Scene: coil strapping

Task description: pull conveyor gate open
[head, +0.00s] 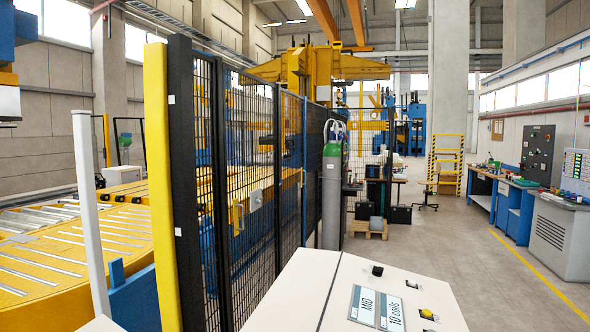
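A black wire-mesh fence (279,200) runs from the left foreground toward the back, beside the yellow roller conveyor (110,240). At its near end stand a thick black post (187,190) and a tall yellow upright (160,190) next to it. A narrow mesh panel sits between the black posts, and a blue upright (304,180) stands farther along. I cannot tell which panel is the conveyor gate, nor see a clear handle or latch. A small light-grey box (256,199) shows at the mesh. My gripper is not in view.
A pale console (300,285) with a display and buttons fills the bottom middle, close to the fence. A white post (90,200) stands at left. A grey-green gas cylinder (331,195) stands by the fence. The aisle before the blue benches (481,188) is clear.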

